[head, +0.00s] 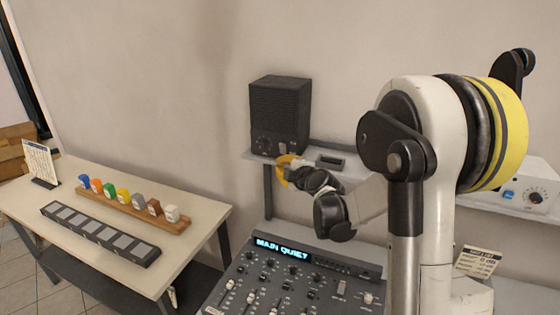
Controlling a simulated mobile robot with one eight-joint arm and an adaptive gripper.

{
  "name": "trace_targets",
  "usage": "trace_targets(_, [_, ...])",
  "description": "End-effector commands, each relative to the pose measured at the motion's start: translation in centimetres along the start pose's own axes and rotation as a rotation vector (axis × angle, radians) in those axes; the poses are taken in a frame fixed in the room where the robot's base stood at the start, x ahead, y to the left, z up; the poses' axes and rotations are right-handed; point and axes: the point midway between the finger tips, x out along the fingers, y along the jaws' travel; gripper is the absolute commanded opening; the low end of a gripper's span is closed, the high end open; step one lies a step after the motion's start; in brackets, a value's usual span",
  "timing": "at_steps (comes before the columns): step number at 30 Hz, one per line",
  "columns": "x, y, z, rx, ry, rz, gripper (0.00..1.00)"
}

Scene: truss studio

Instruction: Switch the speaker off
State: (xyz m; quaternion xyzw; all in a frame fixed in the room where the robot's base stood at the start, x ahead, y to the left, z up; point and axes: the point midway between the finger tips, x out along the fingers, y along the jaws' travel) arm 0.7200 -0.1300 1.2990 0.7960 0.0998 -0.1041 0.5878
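The speaker (280,103) is a dark box with a ribbed front, standing upright on a grey wall shelf in the middle of the head view. A round dark knob (263,145) sits low on its front, at the left. My arm reaches in from the right, and its end with my gripper (287,163) is just below and right of the knob, close to the speaker's lower front.
A mixing console (290,285) with a lit "MAIN QUIET" display stands below my arm. A flat dark box (330,161) lies on the shelf right of the speaker. A white unit with knobs (530,193) is far right. A table (75,205) at left holds several coloured blocks.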

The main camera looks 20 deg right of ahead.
Motion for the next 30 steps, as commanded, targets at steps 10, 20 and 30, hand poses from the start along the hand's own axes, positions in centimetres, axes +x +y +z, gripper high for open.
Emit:
trace_targets(10, [-5.0,-1.5,0.2,0.000,0.000,0.000,0.00])
trace_targets(20, [-5.4,-1.6,0.2,0.000,0.001,-0.001,0.00])
trace_targets(30, [-5.6,-2.1,-0.3,0.020,0.006,-0.013,0.00])
